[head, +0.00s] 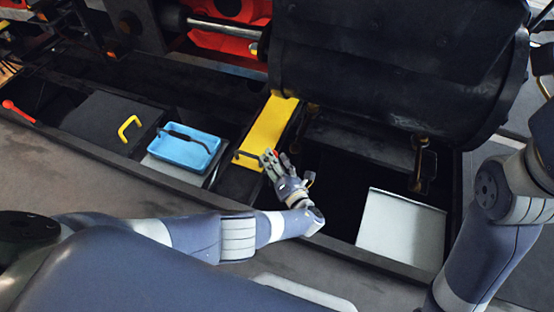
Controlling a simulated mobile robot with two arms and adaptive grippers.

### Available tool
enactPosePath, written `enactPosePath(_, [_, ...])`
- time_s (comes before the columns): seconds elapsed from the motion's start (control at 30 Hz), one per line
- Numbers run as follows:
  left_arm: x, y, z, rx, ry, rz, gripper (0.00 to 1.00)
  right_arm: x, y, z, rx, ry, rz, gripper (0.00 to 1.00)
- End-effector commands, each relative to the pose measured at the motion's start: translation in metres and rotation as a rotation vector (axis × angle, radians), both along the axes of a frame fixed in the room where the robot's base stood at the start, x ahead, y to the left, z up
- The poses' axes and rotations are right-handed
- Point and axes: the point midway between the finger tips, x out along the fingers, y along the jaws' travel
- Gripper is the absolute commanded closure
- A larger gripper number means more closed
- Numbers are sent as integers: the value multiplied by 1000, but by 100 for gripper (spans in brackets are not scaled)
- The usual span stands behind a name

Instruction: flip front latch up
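My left gripper (276,156) is beside the lower end of a yellow panel (268,128). Its fingers look apart, with nothing clearly held. A small brass-coloured latch-like bar (246,159) sits at the panel's lower end, just left of the fingers; I cannot tell whether they touch. Another brass-coloured latch (421,165) hangs below the big black cylinder to the right, well away from the gripper. I cannot tell which of them is the front latch. My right arm shows at the right edge, but its gripper is out of view.
A blue tray (187,150) with a dark tool rests on a light plate to the left. Farther left are a dark lid with a yellow handle (129,128) and a red-knobbed lever (18,111). The black cylinder (395,65) overhangs an open recess with a white panel (401,228).

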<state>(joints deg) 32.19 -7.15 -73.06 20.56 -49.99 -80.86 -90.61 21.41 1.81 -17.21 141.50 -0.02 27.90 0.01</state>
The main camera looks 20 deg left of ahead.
Motion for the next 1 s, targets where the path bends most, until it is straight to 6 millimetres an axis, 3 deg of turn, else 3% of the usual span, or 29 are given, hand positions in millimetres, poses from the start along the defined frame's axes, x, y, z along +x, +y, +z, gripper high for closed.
enactPosePath(0.47, [-3,-9,1,-10,-5,-8,45,1,0,0,1,3,0,60])
enactPosePath(1.0, [-52,-51,7,-7,-3,-4,45,1,0,0,0,2,0,60])
